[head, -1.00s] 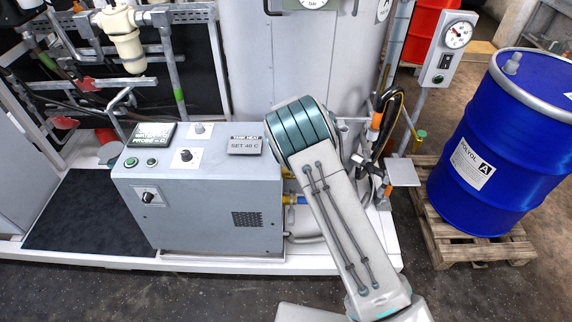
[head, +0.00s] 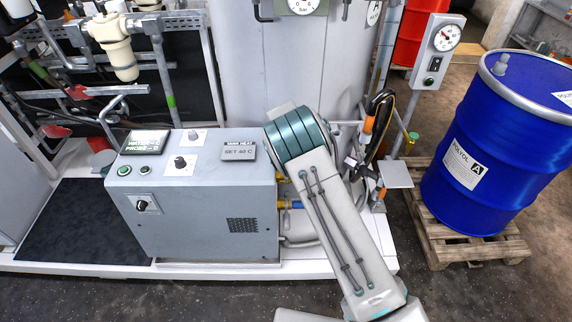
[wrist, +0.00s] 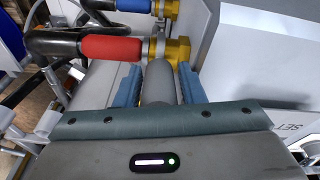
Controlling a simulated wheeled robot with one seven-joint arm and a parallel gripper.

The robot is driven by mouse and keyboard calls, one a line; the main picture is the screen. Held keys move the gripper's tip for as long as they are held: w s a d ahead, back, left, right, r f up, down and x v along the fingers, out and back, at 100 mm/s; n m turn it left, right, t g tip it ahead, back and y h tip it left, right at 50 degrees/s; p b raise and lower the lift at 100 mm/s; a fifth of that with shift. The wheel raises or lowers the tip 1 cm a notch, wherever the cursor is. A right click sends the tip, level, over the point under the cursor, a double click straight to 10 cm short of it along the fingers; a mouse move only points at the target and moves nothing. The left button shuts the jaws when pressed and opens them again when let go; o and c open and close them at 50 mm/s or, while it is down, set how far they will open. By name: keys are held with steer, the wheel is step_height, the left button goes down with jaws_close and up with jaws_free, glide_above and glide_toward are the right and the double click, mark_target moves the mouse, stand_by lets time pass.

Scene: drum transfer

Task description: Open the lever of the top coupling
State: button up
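In the wrist view a brass coupling (wrist: 177,52) joins a red hose sleeve (wrist: 110,48) just beyond my fingers; it looks like the top coupling. A second brass coupling (wrist: 167,9) with a blue sleeve (wrist: 132,4) lies farther off. My gripper (wrist: 159,78) is open, its two blue-grey fingers apart. A grey rounded bar (wrist: 158,84) lies between them, with a gap on each side; I cannot tell whether it is the lever. In the head view my arm hides my gripper and most of the couplings; the blue-sleeved one (head: 290,204) partly shows.
The grey control cabinet (head: 208,215) stands left of my arm, close on the right in the wrist view. Black hoses (head: 378,125) hang right of the arm. A blue drum (head: 505,150) stands on a wooden pallet (head: 470,247) at the right.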

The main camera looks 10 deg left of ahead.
step_height(320, 180, up, 14)
steer(key=s+b, duration=0.2)
steer(key=b, duration=0.1)
steer(key=shift+s+d+f, duration=0.2)
steer(key=shift+s+d, duration=0.05)
steer(key=shift+s, duration=0.1)
stand_by(0.3)
